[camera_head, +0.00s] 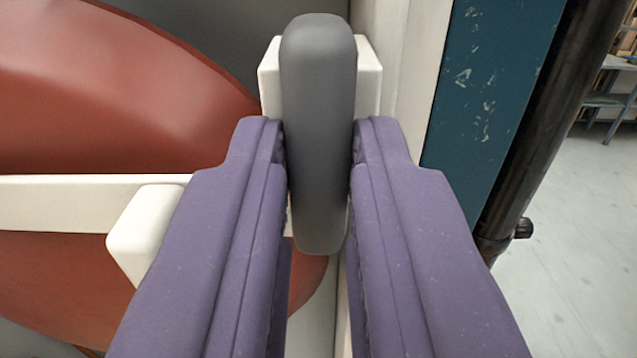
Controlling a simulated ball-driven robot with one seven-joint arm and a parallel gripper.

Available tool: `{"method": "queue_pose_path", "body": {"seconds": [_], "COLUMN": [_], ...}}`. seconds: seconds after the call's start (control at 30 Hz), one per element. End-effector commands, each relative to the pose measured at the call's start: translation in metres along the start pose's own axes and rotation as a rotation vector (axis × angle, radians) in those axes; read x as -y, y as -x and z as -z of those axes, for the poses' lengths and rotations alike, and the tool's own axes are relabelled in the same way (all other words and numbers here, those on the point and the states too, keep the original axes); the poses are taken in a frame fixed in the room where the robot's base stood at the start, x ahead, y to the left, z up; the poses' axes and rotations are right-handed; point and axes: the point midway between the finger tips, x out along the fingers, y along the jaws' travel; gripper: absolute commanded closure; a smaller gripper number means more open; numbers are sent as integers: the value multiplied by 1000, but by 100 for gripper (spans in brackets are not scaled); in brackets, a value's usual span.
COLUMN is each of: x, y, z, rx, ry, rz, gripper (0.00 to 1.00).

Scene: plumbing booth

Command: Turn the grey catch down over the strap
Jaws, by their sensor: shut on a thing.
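The grey catch (318,95) is a rounded upright bar in front of a white block (369,75). My gripper (319,165) has its two purple fingers on either side of the catch, shut on its middle. The catch's top and lower end show beyond the fingers. A white strap (70,203) runs level across a red rounded body, with a white block (145,232) at its right part. My left finger hides where the strap meets the catch, so I cannot tell whether they touch.
The large red rounded body (110,90) fills the left side. A blue panel (490,100) and a dark vertical pipe (550,120) with a small knob stand close on the right. Open pale floor (575,230) and a shelf (612,98) lie beyond.

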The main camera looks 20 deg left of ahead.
Motion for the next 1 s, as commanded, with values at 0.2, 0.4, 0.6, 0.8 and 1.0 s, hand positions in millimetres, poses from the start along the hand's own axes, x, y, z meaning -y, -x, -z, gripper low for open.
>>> {"method": "queue_pose_path", "body": {"seconds": [0.2, 0.4, 0.6, 0.8, 1.0], "x": [0, 0, 0, 0, 0], "y": [0, 1, 26, 62, 78], "z": [-1, 0, 0, 0, -1], "rx": [2, 1, 2, 2, 2], "ry": [-1, 0, 0, -1, -2], "rz": [0, 0, -1, -2, -1], "gripper": [56, 56, 56, 56, 56]}}
